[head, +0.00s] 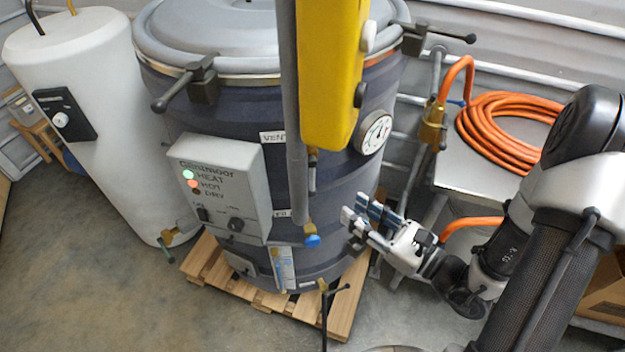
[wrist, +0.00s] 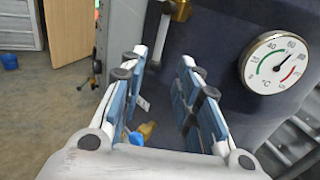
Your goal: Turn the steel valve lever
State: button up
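A short grey steel lever (head: 312,178) hangs down from a brass valve (head: 312,155) on the front of the dark drum, just below the yellow box. In the wrist view the steel lever (wrist: 161,38) and brass valve (wrist: 181,10) show ahead, between and beyond my fingertips. My gripper (head: 358,208) is open and empty, below and to the right of the lever in the head view. The wrist view shows its two blue-padded fingers (wrist: 163,64) spread apart. They look apart from the lever.
A blue-knobbed brass valve (head: 312,239) sits low on the drum (head: 345,180), also seen between my fingers (wrist: 137,138). A dial gauge (head: 375,132), yellow box (head: 330,75) and grey vertical pipe (head: 290,120) are close. A black-handled valve (head: 325,288) sticks out below.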

aim_at(314, 182)
jog(key=b+x, duration=0.1)
jog(key=x, duration=1.2)
jog(key=shift+w+a+b, duration=0.2)
jog(key=shift+b, duration=0.2)
jog(key=shift+c, duration=0.4)
grip_shut()
